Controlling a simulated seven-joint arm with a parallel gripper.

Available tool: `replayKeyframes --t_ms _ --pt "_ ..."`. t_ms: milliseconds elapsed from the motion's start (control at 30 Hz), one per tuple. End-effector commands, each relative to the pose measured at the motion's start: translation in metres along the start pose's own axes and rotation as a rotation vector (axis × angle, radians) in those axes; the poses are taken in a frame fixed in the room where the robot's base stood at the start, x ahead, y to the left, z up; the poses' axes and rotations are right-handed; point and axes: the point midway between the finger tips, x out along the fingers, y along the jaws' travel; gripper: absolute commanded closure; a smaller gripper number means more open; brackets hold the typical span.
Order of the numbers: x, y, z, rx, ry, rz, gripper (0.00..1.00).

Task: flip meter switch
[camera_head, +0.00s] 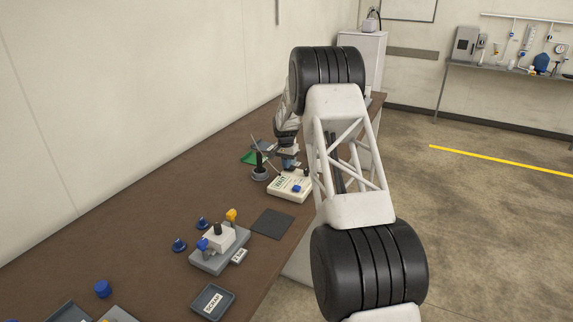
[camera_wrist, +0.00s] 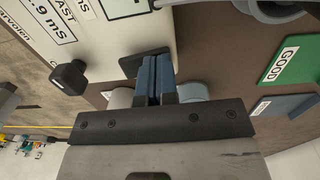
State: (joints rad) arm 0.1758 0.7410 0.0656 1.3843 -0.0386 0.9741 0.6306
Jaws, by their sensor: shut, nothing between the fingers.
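The meter (camera_head: 284,194) is a beige box with printed labels on the brown table, below my gripper in the head view. In the wrist view the meter's pale face (camera_wrist: 108,45) fills the upper left, with a readout ending in "9 mS". A black knob-like part (camera_wrist: 70,77) stands on its face at the left. A dark block (camera_wrist: 130,66) shows at the meter's edge, right beside my fingertips. My gripper (camera_wrist: 155,72) has blue fingers, shut together and empty. Its fingertips overlap the meter's edge; I cannot tell if they touch. In the head view my gripper (camera_head: 289,162) is partly hidden.
A green "GOOD" tray (camera_wrist: 293,58) lies to the right in the wrist view. A round grey base (camera_head: 260,174) with a post stands left of the meter. A dark mat (camera_head: 272,224) and a grey fixture (camera_head: 219,252) with coloured caps are nearer on the table.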

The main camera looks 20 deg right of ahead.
Motion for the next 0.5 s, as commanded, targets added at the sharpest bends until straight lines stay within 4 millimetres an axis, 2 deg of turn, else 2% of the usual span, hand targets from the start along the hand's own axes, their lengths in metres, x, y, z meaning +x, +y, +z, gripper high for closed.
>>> replayKeyframes --t_ms 500 --pt "-0.004 0.013 0.000 0.000 -0.002 0.001 1.00"
